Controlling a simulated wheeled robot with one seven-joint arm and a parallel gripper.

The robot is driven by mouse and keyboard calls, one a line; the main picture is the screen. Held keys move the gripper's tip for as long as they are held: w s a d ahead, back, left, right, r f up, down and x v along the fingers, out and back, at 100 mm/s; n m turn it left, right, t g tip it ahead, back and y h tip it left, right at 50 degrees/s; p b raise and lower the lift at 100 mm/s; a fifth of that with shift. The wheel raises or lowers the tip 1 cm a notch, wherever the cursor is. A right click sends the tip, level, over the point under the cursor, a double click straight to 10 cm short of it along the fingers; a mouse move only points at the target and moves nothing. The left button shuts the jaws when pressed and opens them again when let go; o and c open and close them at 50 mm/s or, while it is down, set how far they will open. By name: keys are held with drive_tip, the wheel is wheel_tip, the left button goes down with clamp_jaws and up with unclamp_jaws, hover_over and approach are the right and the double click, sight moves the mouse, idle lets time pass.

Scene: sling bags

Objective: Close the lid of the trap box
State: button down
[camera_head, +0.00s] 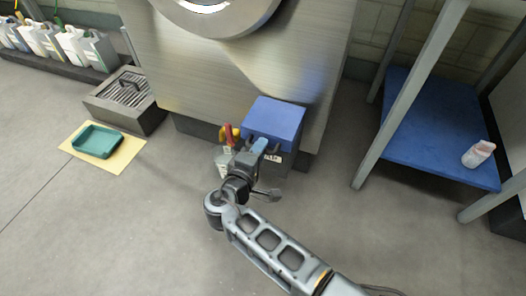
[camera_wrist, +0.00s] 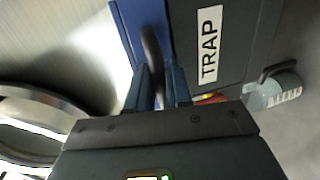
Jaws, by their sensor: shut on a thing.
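The trap box is a dark grey box (camera_wrist: 240,50) with a white "TRAP" label on its front, standing against the big metal machine. Its blue lid (camera_head: 274,118) lies over the top of the box in the head view. In the wrist view the blue lid (camera_wrist: 130,22) shows beside the labelled front. I cannot tell whether a gap remains between lid and box. My gripper (camera_head: 267,149) is at the front edge of the lid. In the wrist view its blue fingers (camera_wrist: 160,85) are shut on a dark curved handle (camera_wrist: 153,48) by the lid.
Red and yellow-handled items and a pale bottle (camera_wrist: 272,90) stand close beside the box. A grated floor drain box (camera_head: 125,92) and a green tray (camera_head: 97,141) on a yellow mat lie left. A blue-shelved rack (camera_head: 425,125) stands right. The front floor is clear.

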drive_tip(key=shift+w+a, duration=0.1)
idle(0.3)
drive_tip(key=c, duration=1.2)
unclamp_jaws()
drive_tip(key=shift+c, duration=0.2)
drive_tip(key=p+v, duration=0.3)
drive_tip(key=v, duration=0.4)
drive_tip(key=shift+s+a, duration=0.2)
drive_tip(key=shift+s, duration=0.15)
